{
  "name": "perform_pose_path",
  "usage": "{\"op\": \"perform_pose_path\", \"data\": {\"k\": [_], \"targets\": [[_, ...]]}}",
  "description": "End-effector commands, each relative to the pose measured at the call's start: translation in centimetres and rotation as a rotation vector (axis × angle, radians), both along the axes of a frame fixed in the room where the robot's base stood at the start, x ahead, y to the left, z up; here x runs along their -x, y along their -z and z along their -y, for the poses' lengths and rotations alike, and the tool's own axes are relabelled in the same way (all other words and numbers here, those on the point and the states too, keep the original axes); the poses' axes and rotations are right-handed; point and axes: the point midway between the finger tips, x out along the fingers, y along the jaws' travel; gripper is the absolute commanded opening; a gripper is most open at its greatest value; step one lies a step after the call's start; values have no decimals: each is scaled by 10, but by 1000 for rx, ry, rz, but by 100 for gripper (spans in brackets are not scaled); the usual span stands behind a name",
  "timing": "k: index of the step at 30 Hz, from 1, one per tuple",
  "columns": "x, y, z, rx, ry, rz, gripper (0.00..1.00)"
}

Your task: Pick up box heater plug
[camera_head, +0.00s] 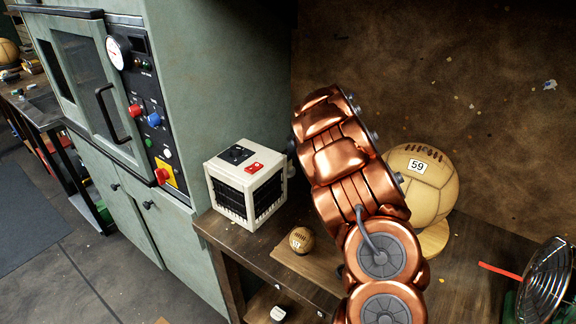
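The box heater (247,183) is a cream cube with black grilles, and a black dial and a red switch on top. It stands on the left end of the wooden table. A small white piece (278,313) lies on the lower shelf at the bottom edge; it may be the plug, but it is too small to tell. No cord is clearly seen. My copper arm (345,170) rises just right of the heater and covers part of the table. My gripper cannot be made out; only a small dark part shows at the arm's left edge, by the heater.
A small leather ball (301,240) sits on the table (225,231) in front of the heater. A large ball marked 59 (427,193) stands on a wooden base behind my arm. A round wire-caged object (546,283) is at lower right. A green oven cabinet (205,80) stands left.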

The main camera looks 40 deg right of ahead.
Motion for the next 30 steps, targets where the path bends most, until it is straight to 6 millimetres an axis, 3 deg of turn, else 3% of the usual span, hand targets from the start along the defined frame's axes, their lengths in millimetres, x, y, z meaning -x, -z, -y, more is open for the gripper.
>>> {"op": "perform_pose_path", "data": {"k": [10,27,30], "targets": [[-5,8,-1,0,0,0,66],[-5,7,-1,0,0,1,8],[-5,7,-1,0,0,1,6]]}}
